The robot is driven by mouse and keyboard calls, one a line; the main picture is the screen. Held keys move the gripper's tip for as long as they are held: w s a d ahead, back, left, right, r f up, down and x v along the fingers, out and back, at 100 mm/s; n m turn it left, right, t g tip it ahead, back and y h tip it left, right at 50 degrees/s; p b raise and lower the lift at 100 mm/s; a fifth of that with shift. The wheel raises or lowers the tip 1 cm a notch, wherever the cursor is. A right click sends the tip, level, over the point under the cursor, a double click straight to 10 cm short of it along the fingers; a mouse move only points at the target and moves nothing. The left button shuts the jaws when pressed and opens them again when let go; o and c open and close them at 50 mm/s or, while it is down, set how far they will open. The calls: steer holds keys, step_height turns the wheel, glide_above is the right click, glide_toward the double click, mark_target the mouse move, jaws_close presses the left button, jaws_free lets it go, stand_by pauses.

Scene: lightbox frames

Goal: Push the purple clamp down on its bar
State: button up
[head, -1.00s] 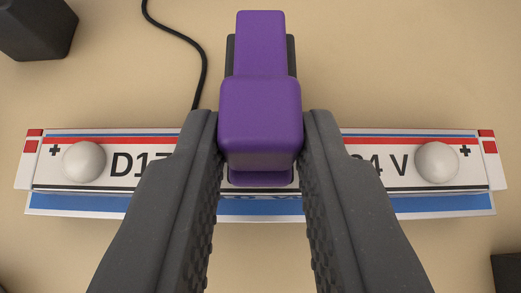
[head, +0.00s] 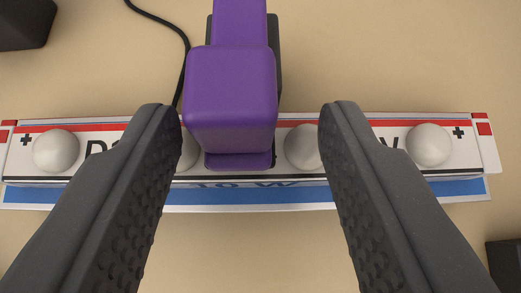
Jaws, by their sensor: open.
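The purple clamp (head: 231,95) stands at the middle of the white bar (head: 388,135), with its lower jaw (head: 238,160) over the bar's front part. A dark part shows behind the clamp on both sides. My gripper (head: 251,118) is open, with its two dark, studded fingers apart. The clamp lies between the fingertips in the picture, close to the left finger, with a wide gap to the right finger. I cannot tell whether the left finger touches it. The clamp hides the bar's middle, and the fingers hide parts of its lettering.
White domes sit along the bar, such as the far left dome (head: 56,151) and the far right dome (head: 429,145). A black cable (head: 165,25) runs behind the bar. Dark blocks stand at the upper left (head: 25,22) and lower right (head: 505,262).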

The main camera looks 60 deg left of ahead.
steer(key=p+v, duration=0.1)
steer(key=v, duration=1.2)
steer(key=shift+s+d+p, duration=0.2)
steer(key=shift+d+p, duration=0.1)
steer(key=shift+p, duration=0.1)
steer(key=shift+r, duration=0.15)
